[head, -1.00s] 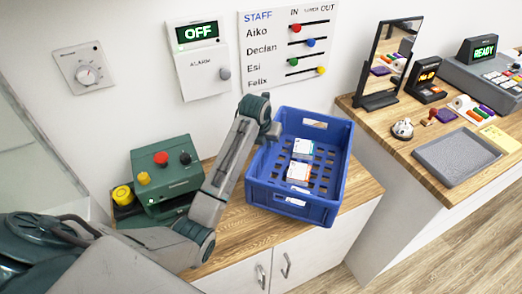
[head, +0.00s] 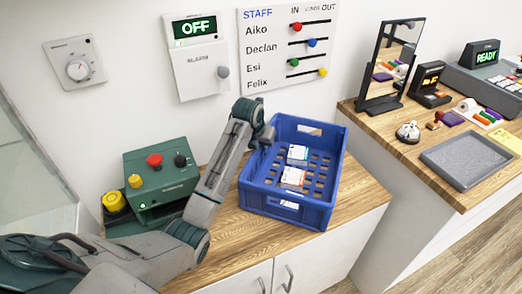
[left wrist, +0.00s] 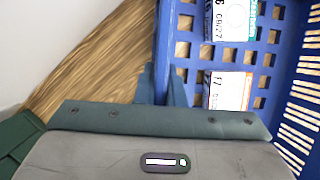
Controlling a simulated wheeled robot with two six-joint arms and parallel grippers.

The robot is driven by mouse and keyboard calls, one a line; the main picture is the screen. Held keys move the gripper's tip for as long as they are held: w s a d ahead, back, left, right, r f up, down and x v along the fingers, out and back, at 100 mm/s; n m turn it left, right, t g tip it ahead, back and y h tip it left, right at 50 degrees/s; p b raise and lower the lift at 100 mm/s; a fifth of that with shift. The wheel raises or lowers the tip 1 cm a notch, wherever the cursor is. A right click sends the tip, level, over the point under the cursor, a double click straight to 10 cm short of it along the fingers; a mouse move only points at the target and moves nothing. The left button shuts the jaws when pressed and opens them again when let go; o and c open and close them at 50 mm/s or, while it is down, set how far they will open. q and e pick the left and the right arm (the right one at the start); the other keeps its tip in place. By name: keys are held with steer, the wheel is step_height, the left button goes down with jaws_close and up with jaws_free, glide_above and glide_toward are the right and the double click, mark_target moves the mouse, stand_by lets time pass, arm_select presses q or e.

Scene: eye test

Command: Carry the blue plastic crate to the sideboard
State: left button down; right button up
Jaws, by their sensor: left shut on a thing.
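The blue plastic crate (head: 310,212) is in the middle of the head view, over the wood-topped cabinet (head: 225,232). I cannot tell whether its base touches the top. Two small white boxes lie in it, one with a blue side (head: 297,153) and one with an orange side (head: 292,176). My left gripper (head: 265,140) is shut on the crate's left wall. In the left wrist view, its fingers (left wrist: 163,88) straddle the wall of the crate (left wrist: 185,68), and both boxes show inside. My right gripper is not in view.
A green machine (head: 160,172) with knobs stands on the cabinet, left of my arm. A higher counter (head: 420,185) at right bears a mirror (head: 388,62), a bell (head: 408,131) and a grey tray (head: 462,160). Bare wood lies right of the crate. The wall is close behind.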

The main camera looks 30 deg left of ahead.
arm_select(q)
steer(key=c, duration=1.5)
jaws_free()
steer(key=shift+r, duration=0.1)
steer(key=v, duration=1.1)
steer(key=shift+r, duration=0.1)
steer(key=shift+s+r, duration=0.25)
steer(key=shift+r, duration=0.15)
